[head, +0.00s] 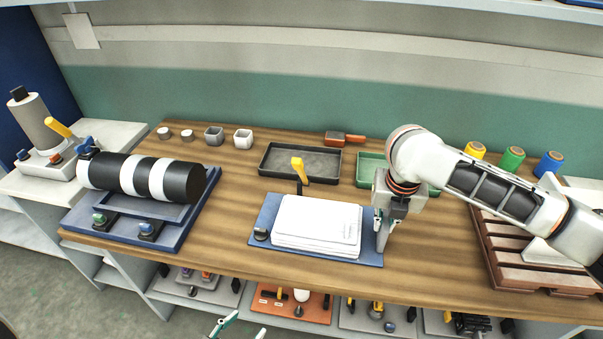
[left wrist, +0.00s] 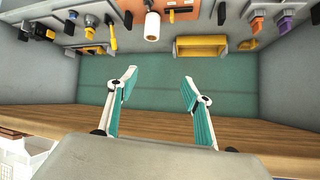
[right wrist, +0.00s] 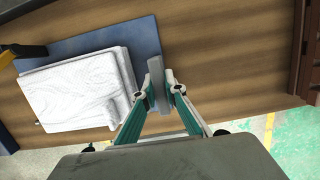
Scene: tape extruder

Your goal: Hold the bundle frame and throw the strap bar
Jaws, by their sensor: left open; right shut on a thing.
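The bundle frame is a blue base plate (head: 262,212) carrying a stack of white sheets (head: 315,222); it also shows in the right wrist view (right wrist: 146,35). The strap bar, a yellow handle (head: 298,168) on a dark stem, stands upright behind the stack. Part of something yellow shows at the left edge of the right wrist view (right wrist: 28,56). My right gripper (head: 380,218) is shut on a grey upright tab (right wrist: 156,85) at the frame's right edge. My left gripper (head: 238,329) is open and empty, below the table's front edge; the left wrist view shows its spread fingers (left wrist: 158,88).
A black tray (head: 300,178) and green tray (head: 368,170) lie behind the frame. A black-and-white roll (head: 145,178) sits on a blue stand at left. A brown slatted rack (head: 505,250) is at right. Bare wood (head: 222,205) separates roll and frame.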

